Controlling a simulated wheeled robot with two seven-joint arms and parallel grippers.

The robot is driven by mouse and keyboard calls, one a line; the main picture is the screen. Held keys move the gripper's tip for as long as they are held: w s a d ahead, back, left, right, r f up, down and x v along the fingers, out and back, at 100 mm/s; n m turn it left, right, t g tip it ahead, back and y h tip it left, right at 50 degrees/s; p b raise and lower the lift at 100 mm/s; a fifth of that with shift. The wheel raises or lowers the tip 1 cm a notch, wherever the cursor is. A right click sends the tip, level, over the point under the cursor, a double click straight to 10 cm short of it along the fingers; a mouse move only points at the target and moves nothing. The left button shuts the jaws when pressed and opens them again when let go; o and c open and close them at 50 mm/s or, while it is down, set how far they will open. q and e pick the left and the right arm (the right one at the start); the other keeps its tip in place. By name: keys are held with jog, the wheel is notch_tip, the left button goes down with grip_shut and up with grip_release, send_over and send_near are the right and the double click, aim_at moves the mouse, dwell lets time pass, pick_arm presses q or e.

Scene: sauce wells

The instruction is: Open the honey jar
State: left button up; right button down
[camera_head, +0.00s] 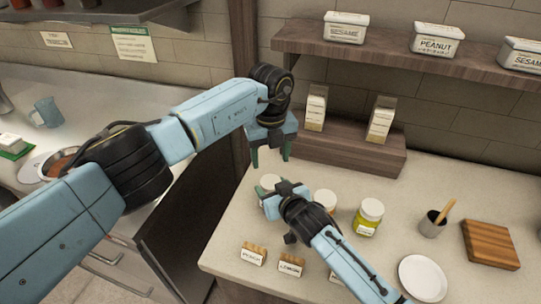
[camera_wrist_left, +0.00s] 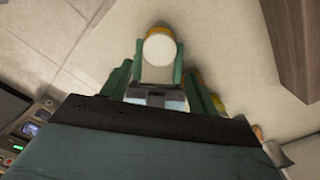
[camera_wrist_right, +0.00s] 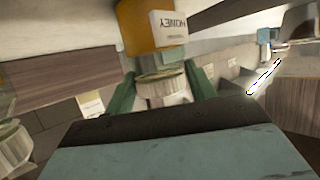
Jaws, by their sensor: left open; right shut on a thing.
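The honey jar (camera_wrist_right: 146,28) has an amber body and a HONEY label, upside down in the right wrist view. Its pale round lid (camera_wrist_left: 158,49) faces up in the left wrist view. My right gripper (camera_head: 271,192) is shut on the honey jar from the side; its fingers partly hide the jar in the head view. My left gripper (camera_head: 271,161) is open, pointing down above the lid. It appears apart from the lid. I cannot tell whether the jar touches the counter.
A yellow jar with a white lid (camera_head: 369,212) stands to the right, and another pale lid (camera_head: 325,198) shows behind my right wrist. A grey cup (camera_head: 432,225), wooden board (camera_head: 490,244) and white plate (camera_head: 422,278) stand farther right. A wooden riser (camera_head: 350,153) stands behind.

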aim_at(271, 182)
pick_arm(q)
jog(key=m, duration=0.6)
pick_arm(e)
jog(key=shift+f, duration=0.1)
pick_arm(q)
jog(key=m, duration=0.5)
jog(key=shift+m, duration=0.4)
jog(key=shift+f, duration=4)
jog(key=c, duration=0.8)
pick_arm(e)
jog(key=shift+f, duration=0.1)
pick_arm(q)
jog(key=o, duration=1.1)
jog(key=shift+c, duration=0.2)
